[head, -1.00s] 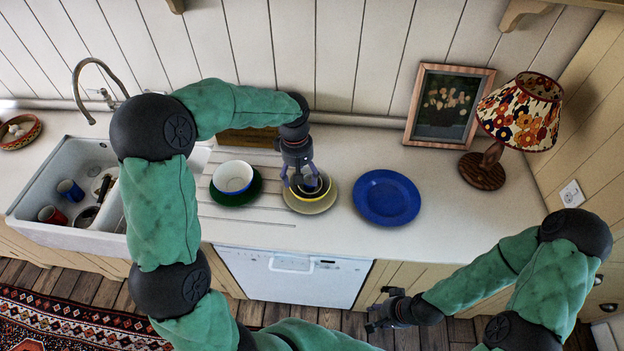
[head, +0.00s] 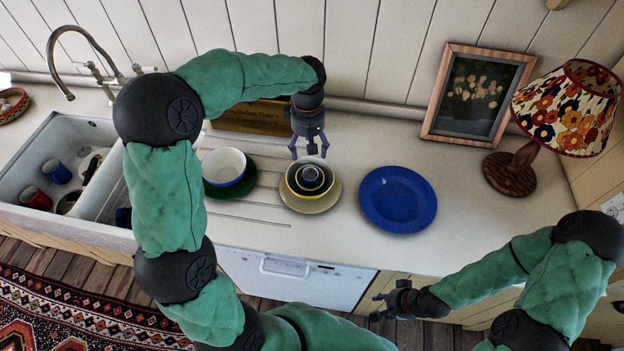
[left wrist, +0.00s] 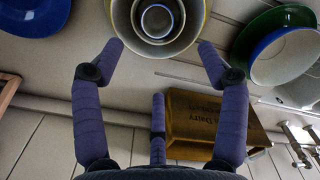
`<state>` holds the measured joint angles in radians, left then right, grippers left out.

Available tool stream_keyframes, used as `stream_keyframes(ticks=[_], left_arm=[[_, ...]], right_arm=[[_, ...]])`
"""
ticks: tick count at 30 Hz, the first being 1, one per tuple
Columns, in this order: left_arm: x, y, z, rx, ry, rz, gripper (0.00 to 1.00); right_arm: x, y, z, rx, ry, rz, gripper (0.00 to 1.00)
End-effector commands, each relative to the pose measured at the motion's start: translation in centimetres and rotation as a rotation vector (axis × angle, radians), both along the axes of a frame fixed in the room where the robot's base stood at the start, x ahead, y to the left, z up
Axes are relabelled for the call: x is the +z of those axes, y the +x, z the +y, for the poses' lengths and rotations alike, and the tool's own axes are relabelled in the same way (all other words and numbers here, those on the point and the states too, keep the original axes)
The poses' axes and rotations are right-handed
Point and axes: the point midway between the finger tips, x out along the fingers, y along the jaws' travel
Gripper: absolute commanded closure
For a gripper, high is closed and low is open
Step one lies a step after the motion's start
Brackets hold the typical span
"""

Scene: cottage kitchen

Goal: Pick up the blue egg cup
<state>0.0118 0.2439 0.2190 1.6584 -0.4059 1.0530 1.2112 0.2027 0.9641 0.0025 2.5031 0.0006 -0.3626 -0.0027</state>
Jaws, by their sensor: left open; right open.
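The small blue egg cup (head: 311,174) sits inside nested bowls (head: 292,180) on a pale yellow saucer (head: 318,207). In the left wrist view the egg cup (left wrist: 157,20) shows near the top edge, with the bowl walls around it. My left gripper (head: 309,154) is open and empty, just behind and above the stack and apart from the egg cup. Its two front fingers reach toward the bowls' near rim in the wrist view. My right gripper (head: 376,307) is open and empty, low in front of the counter.
A blue plate (head: 398,199) lies right of the stack. A white and blue bowl (head: 224,166) on a green plate (head: 236,189) stands left. A wooden crate (head: 250,118) is behind. The sink (head: 100,205) is further left; a lamp (head: 568,110) and picture frame (head: 477,95) are right.

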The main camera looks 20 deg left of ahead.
Motion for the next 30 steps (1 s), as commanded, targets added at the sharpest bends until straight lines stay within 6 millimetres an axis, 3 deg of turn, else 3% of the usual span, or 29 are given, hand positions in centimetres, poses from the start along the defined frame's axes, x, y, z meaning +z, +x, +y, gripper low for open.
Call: stream_keyframes(ticks=[9, 17, 24, 30], left_arm=[[-4.3, 0.0, 0.0, 0.001, 0.0, 0.002, 0.26], [-6.1, 0.0, 0.0, 0.0, 0.0, 0.001, 0.26], [-9.4, -0.1, -0.3, -0.001, -0.001, 0.003, 0.26], [-10.8, 0.0, -0.3, 0.0, -0.001, 0.001, 0.26]], right_arm=[[-0.7, 0.0, 0.0, 0.0, 0.0, 0.0, 0.59], [-0.9, 0.0, 0.0, 0.0, 0.0, 0.0, 0.59], [-1.3, 0.0, 0.0, 0.0, 0.0, 0.0, 0.59], [-1.5, 0.0, 0.0, 0.0, 0.0, 0.0, 0.59]])
